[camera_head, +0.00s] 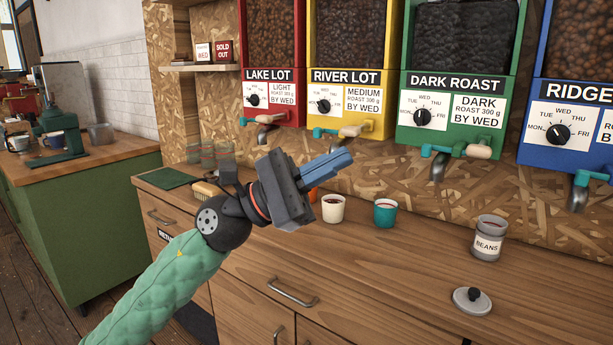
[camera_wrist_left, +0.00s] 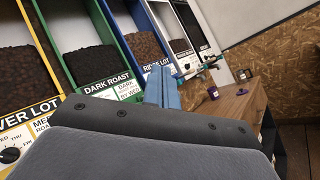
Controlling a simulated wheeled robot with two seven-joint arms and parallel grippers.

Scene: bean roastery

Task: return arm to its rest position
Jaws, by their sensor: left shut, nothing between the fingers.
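My left gripper (camera_head: 328,170) is raised above the wooden counter in the head view, its arm coming in from the lower left in a green padded sleeve. Its blue fingers are together with nothing between them, pointing right. The fingers also show in the left wrist view (camera_wrist_left: 162,88), pointing away past the dispensers. The gripper touches nothing that I can see. It hides part of the counter and an orange item behind it. My right gripper is in neither view.
On the counter (camera_head: 370,262) stand a white cup (camera_head: 333,209), a teal cup (camera_head: 385,212), a beans jar (camera_head: 487,240) and a lid (camera_head: 472,300). Red (camera_head: 272,125), yellow (camera_head: 349,127), green (camera_head: 452,140) and blue (camera_head: 565,150) dispensers hang behind.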

